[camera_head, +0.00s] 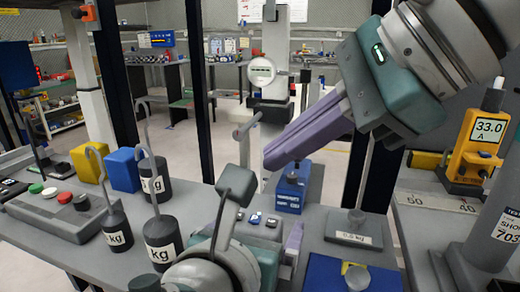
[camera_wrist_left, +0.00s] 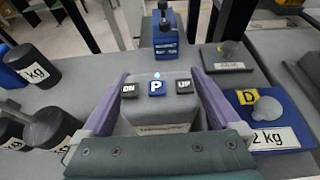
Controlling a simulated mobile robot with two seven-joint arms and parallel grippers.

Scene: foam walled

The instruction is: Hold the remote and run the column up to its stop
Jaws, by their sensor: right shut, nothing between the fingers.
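The remote (camera_wrist_left: 157,115) is a grey block with dark DN and UP buttons, a blue P button between them and a small lit blue lamp. It also shows in the head view (camera_head: 258,231). My left gripper (camera_wrist_left: 157,98) has its purple fingers along both sides of the remote, shut on it. Whether the remote touches the bench is unclear. My right gripper (camera_head: 272,160) is shut and empty, up and to the right of the remote, fingers pointing down-left. A pale upright column (camera_head: 275,45) with a round gauge stands behind the bench; I cannot tell if it is the task's column.
Black kg weights with hooks (camera_head: 162,240) stand left of the remote. Behind it is a blue block (camera_head: 289,196). Right are a knobbed grey plate (camera_head: 354,229), a blue plate (camera_head: 325,275) and a yellow meter reading 33.0 (camera_head: 485,140). Dark posts (camera_head: 200,95) rise behind.

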